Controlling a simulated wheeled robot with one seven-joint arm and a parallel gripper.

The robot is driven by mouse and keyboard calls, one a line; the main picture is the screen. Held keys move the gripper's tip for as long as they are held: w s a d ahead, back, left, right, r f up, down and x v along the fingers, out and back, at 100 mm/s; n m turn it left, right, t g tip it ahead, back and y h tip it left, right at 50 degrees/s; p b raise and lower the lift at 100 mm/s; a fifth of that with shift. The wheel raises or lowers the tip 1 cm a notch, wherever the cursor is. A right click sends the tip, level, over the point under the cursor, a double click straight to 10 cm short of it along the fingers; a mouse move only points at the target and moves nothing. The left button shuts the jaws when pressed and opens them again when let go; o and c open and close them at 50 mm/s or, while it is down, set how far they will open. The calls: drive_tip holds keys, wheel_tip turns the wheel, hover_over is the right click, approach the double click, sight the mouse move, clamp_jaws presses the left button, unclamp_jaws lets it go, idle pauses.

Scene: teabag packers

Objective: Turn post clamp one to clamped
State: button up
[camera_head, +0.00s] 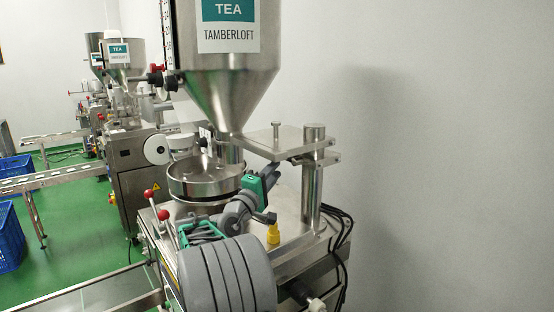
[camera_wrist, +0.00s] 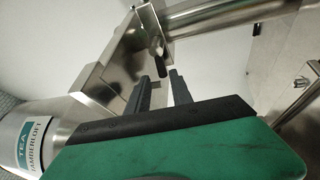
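The steel post (camera_head: 313,190) stands upright at the right of the near machine, and a split metal clamp bracket (camera_head: 325,158) grips its upper part. In the wrist view, the post (camera_wrist: 220,14) crosses the top, with the bracket (camera_wrist: 143,38) around its end. A small dark lever (camera_wrist: 158,48) sticks out of the bracket toward my fingers. My gripper (camera_wrist: 160,76) has two dark fingers apart, with nothing between them; the lever lies beyond their tips. In the head view, my green-and-grey gripper (camera_head: 272,173) is left of the post and below the bracket plate; its fingers are hard to make out.
The hopper (camera_head: 228,75) hangs above a round steel pan (camera_head: 205,180). A yellow part (camera_head: 273,233) sits on the machine top. Black cables (camera_head: 342,235) run down at right. A plain wall is behind.

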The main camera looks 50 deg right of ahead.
sight(290, 159)
drive_tip(key=p+x, duration=0.1)
drive_tip(key=x, duration=0.5)
drive_tip(key=shift+p, duration=0.4)
drive_tip(key=shift+d, duration=0.1)
drive_tip(key=shift+c, duration=0.5)
drive_tip(key=shift+f, duration=0.1)
clamp_jaws()
